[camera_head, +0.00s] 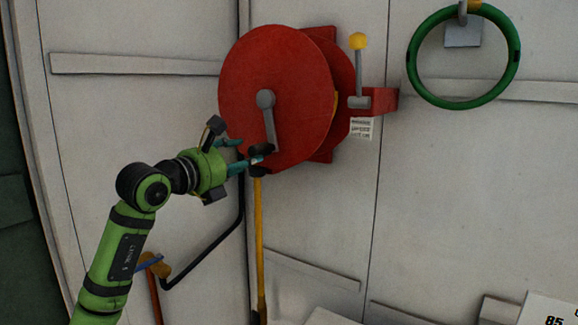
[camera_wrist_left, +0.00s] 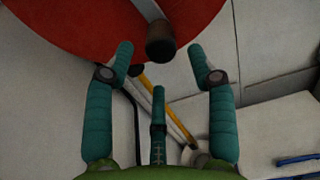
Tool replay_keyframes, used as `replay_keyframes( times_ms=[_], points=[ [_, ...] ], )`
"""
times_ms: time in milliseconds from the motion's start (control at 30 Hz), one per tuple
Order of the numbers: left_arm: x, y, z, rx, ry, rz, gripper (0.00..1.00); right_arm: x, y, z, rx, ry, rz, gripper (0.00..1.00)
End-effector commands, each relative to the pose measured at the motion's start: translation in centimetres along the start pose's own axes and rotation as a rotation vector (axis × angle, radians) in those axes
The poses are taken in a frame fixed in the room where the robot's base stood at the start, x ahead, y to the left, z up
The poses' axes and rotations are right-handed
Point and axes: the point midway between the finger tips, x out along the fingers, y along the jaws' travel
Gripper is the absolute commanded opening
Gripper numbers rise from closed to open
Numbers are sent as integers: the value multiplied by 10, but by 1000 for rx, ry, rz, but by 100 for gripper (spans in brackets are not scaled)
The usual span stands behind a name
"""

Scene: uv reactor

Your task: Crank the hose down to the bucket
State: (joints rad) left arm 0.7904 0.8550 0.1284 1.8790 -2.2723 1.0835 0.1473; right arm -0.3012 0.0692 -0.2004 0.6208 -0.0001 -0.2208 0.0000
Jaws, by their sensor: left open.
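A red hose reel (camera_head: 290,60) is mounted on the pale wall. Its grey crank arm (camera_head: 269,122) points down from the hub to a dark handle (camera_head: 262,150). A yellow hose (camera_head: 259,235) hangs straight down below the reel. My left gripper (camera_head: 250,151) is open at the crank handle. In the left wrist view, the handle end (camera_wrist_left: 160,48) lies between and slightly beyond the spread teal fingertips (camera_wrist_left: 161,52); I see no grip on it. I cannot make out a bucket clearly. My right gripper is not in view.
A lever with a yellow knob (camera_head: 358,42) stands on a red bracket (camera_head: 382,101) right of the reel. A green ring (camera_head: 412,80) hangs at the upper right. A bent black pipe (camera_head: 215,252) runs below my left gripper.

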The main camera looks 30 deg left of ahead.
Motion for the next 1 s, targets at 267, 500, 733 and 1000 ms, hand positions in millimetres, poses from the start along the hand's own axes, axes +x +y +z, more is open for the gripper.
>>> replay_keyframes(
  times_ms=[267,500,733,1000],
  points=[
    [28,1,6,35,0,5,56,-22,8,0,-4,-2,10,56],
    [60,2,4,34,1,6,56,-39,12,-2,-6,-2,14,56],
    [69,2,1,37,-1,6,56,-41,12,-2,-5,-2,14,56],
    [68,2,1,37,-1,6,12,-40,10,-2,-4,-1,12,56]
  ],
)
